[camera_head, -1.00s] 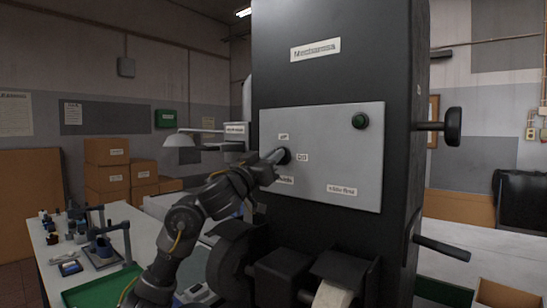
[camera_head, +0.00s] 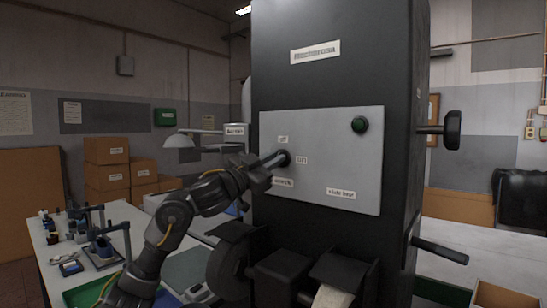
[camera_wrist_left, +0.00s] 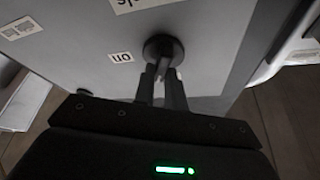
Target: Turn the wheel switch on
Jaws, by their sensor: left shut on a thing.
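The wheel switch is a dark round knob (camera_head: 284,157) on the light grey panel (camera_head: 330,125) of the tall black machine. Small labels stand around it. My left gripper (camera_head: 272,161) reaches it from the left, its fingers at the knob. In the left wrist view the knob (camera_wrist_left: 163,48) shows as a dark disc, and the fingers of my left gripper (camera_wrist_left: 166,72) are shut on its raised middle part. A label reading "on" (camera_wrist_left: 122,57) is beside it. My right gripper is not in view.
A green button (camera_head: 359,125) sits at the panel's upper right. Below are the machine's dark wheel housings (camera_head: 280,272). A workbench (camera_head: 45,240) with small tools and a green tray (camera_head: 85,292) stands at the left. Cardboard boxes (camera_head: 107,165) are stacked behind it.

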